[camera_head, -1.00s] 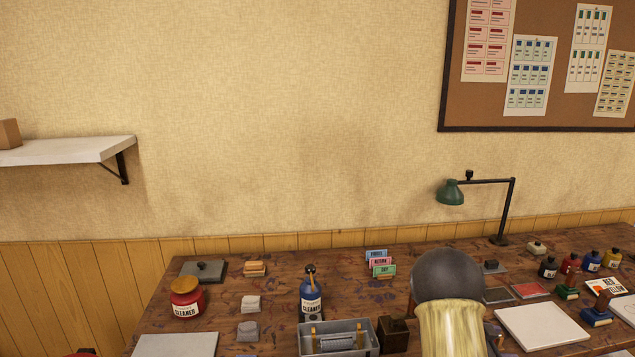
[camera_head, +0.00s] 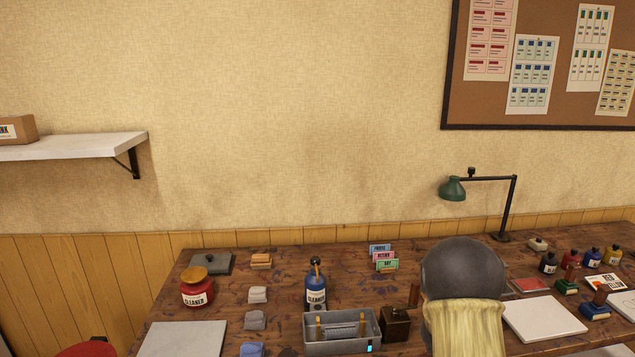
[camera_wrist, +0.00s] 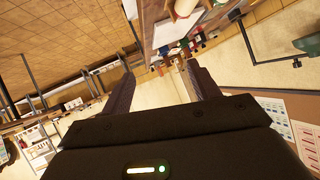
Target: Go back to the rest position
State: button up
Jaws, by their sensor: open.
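My gripper (camera_wrist: 158,74) shows in the wrist view. Its two dark fingers stand apart with nothing held between them. The wrist view is strongly tilted, with the room's floor at upper left and the wall and pinboard at right. Beyond the fingers, small ink bottles (camera_wrist: 185,52) appear at a distance, clear of the gripper. In the head view my gripper is hidden; my arm rises over the right-middle part of the bench and covers some of what lies behind it.
A wall shelf (camera_head: 90,147) carries a box (camera_head: 18,130). The wall space above the bench is open.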

jog(key=s+a+r+n+t+y, duration=0.1)
jog(key=s+a+n+y, duration=0.15)
jog(key=a, duration=0.35)
jog(key=s+a+r+n+y, duration=0.1)
jog(key=a+n+y, duration=0.2)
jog(key=a, duration=0.4)
jog(key=s+a+r+n+t+y, duration=0.1)
jog(key=a+r+n+y, duration=0.15)
jog(key=a, duration=0.35)
jog(key=s+a+n+g+y, duration=0.1)
jog(key=s+a+n+g, duration=0.1)
jog(key=s, duration=0.7)
jog(key=s+a+n+g+y, duration=0.1)
jog(key=s+a+n+g, duration=0.1)
jog(key=s+a+n, duration=0.3)
jog(key=s, duration=0.4)
jog(key=shift+a+n+y, duration=0.2)
jog(key=shift+n+y, duration=0.2)
